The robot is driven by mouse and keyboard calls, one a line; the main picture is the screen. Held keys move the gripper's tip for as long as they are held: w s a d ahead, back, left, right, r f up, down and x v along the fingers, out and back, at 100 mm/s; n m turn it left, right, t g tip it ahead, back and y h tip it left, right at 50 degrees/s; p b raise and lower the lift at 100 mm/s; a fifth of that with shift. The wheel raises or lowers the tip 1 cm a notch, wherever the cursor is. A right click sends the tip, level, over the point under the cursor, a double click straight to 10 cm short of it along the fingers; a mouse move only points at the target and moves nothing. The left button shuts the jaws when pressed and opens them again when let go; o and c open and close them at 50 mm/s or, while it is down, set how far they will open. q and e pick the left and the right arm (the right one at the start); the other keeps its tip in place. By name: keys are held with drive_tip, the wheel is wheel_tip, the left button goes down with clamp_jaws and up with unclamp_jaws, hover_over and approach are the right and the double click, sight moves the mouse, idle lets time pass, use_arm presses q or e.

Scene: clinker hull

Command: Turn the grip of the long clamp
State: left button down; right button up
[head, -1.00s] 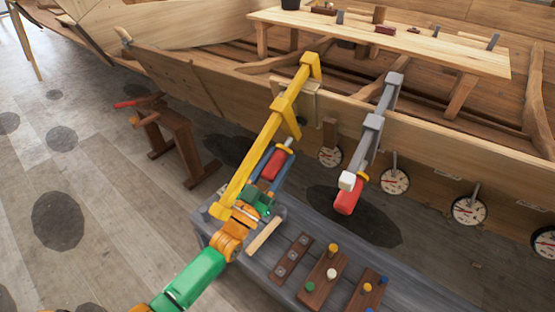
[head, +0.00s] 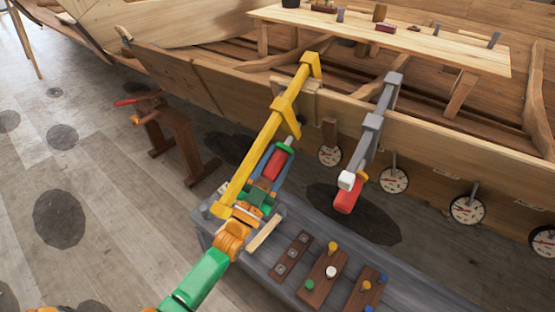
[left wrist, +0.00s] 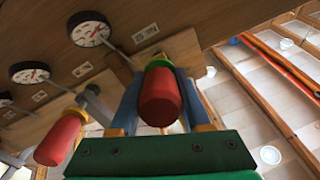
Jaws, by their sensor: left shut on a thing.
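The long clamp (head: 262,145) is a yellow bar clamp hung over the hull's plank edge, slanting down and left. Its red grip (head: 275,163) sits on a grey screw below the plank. My left gripper (head: 279,155), with blue fingers and a green palm, is shut on this grip from below. In the left wrist view, the red grip (left wrist: 160,97) is end-on between the blue fingers, one on each side. The fingers' inner contact faces are partly hidden. My right gripper is in neither view.
A grey clamp (head: 372,122) with its own red grip (head: 347,200) hangs close to the right. Round dials (head: 393,180) hang along the plank. Below is a grey bench (head: 405,288) with peg blocks (head: 325,278). A brown wooden stand (head: 178,140) is at left.

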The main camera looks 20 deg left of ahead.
sight(267, 179)
use_arm(q)
drive_tip(key=shift+c, duration=1.9)
unclamp_jaws()
drive_tip(key=v, duration=0.7)
drive_tip(key=shift+s+b, duration=0.1)
drive_tip(key=shift+b, duration=0.3)
